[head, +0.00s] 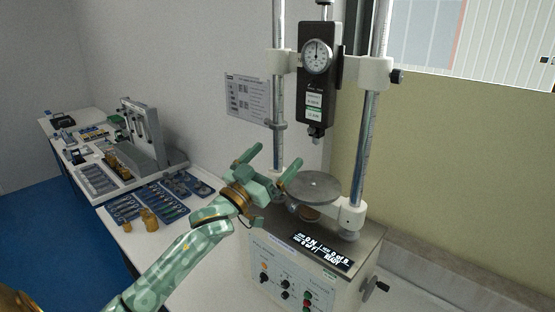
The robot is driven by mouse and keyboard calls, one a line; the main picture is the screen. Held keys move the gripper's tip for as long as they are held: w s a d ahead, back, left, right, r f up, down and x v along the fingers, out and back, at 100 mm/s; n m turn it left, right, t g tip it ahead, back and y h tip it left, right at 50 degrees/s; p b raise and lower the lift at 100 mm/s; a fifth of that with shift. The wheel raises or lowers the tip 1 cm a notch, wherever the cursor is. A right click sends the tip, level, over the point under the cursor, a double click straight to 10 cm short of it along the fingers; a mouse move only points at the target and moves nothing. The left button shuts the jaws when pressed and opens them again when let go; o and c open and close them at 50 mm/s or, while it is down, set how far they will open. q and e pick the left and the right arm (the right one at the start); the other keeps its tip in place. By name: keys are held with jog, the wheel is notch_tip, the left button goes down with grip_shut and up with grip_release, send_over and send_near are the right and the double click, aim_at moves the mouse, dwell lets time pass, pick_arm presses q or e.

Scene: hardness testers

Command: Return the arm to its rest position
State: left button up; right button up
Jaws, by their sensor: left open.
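My left arm comes in from the lower left of the head view. Its green left gripper (268,162) is open, with its two fingers spread apart and nothing visible between them. It is in front of the hardness tester (300,262), to the left of the round metal plate (313,186). In this view one finger overlaps the area near the plate's left edge; I cannot tell whether they touch. The tester's black gauge head (318,80) hangs above the plate between two metal columns. My right gripper is not in view.
A white table (188,238) runs along the wall at the left. It carries blue trays (125,208), small brass-coloured parts (149,219) and a grey upright device (145,135). The tester's front has a lit display (322,250) and knobs. Blue floor (40,235) is free at the left.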

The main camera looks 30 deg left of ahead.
pick_arm(q)
jog(key=s+d+f+m+g+y, duration=0.25)
jog(key=s+f+g, duration=0.35)
jog(key=f, duration=0.5)
jog(key=s+d+f+m+g+y, duration=0.1)
jog(key=s+d+f+g+y, duration=0.25)
jog(key=s+f, duration=0.6)
jog(key=s+f+m+g+y, duration=0.2)
jog(key=s+f+g, duration=0.45)
jog(key=s, duration=0.45)
jog(key=s+d+f+g+h+b, duration=0.1)
jog(key=s+d+f+h+b, duration=0.15)
jog(key=f, duration=1.45)
jog(key=s+d+f+g+h+b, duration=0.15)
jog(key=f+b, duration=0.25)
jog(key=f, duration=1.3)
jog(key=s+f+n+g+b, duration=0.2)
jog(key=s+f+b, duration=0.3)
jog(key=s+f, duration=1.3)
jog(key=shift+s+a+f+n+g+h, duration=0.15)
jog(key=shift+s+f+n+g+h, duration=0.2)
jog(key=shift+f+n, duration=0.45)
